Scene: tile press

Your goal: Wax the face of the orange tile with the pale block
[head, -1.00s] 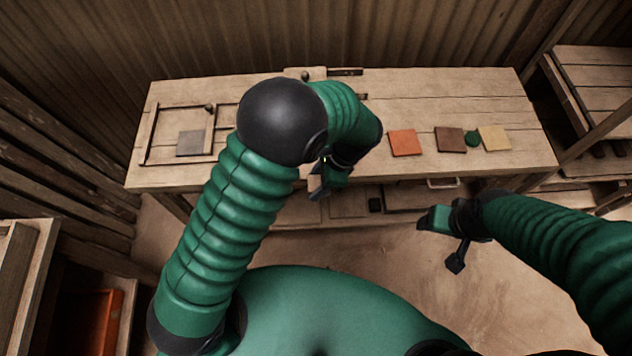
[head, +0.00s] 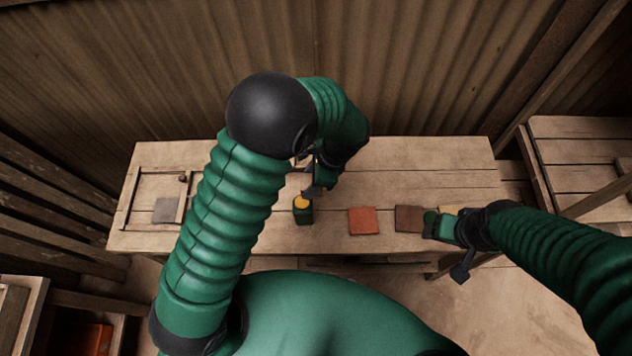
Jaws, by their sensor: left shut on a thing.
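The orange tile (head: 363,222) lies flat on the workbench, right of centre, with nothing on its face. My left gripper (head: 312,186) is over the bench, left of and behind the orange tile. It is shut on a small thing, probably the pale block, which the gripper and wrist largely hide. Just below this gripper in the picture stands a dark green pot (head: 303,216) with a yellow top; I cannot tell whether they touch. My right gripper (head: 449,252) is open and empty at the bench's front right edge, apart from the tiles.
A grey tile (head: 166,210) lies in a wooden frame (head: 127,206) at left. The bench (head: 420,165) is clear behind the tiles.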

